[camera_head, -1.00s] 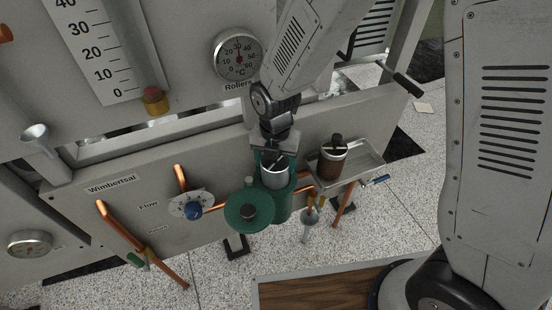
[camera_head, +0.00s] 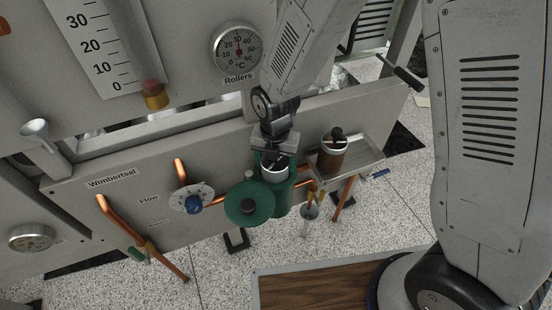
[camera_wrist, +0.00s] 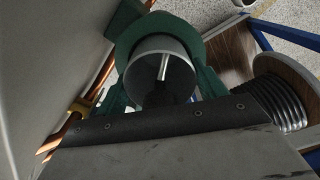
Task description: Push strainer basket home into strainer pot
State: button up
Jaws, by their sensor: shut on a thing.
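The green strainer pot (camera_head: 283,197) stands in front of the machine panel with its mouth up. The silver strainer basket (camera_head: 274,171) is partly inside the pot's mouth, with its upper band still showing above the rim. My gripper (camera_head: 277,155) is directly above the pot, shut on the basket's handle; the fingertips are partly hidden by the wrist. In the wrist view, the basket (camera_wrist: 147,80) shows as an open metal cylinder with a bar across it, within the green pot ring (camera_wrist: 186,30). How deep its lower end sits is hidden.
The round green lid (camera_head: 244,207) is swung aside at the pot's front left. A tray (camera_head: 366,160) at right holds a brown-stained basket (camera_head: 331,160).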

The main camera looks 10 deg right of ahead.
jog(key=shift+f, duration=0.7)
jog(key=o, duration=1.5)
jog(key=shift+r, duration=0.15)
notch_tip(320, 180, up, 8)
jog(key=shift+f, duration=0.2)
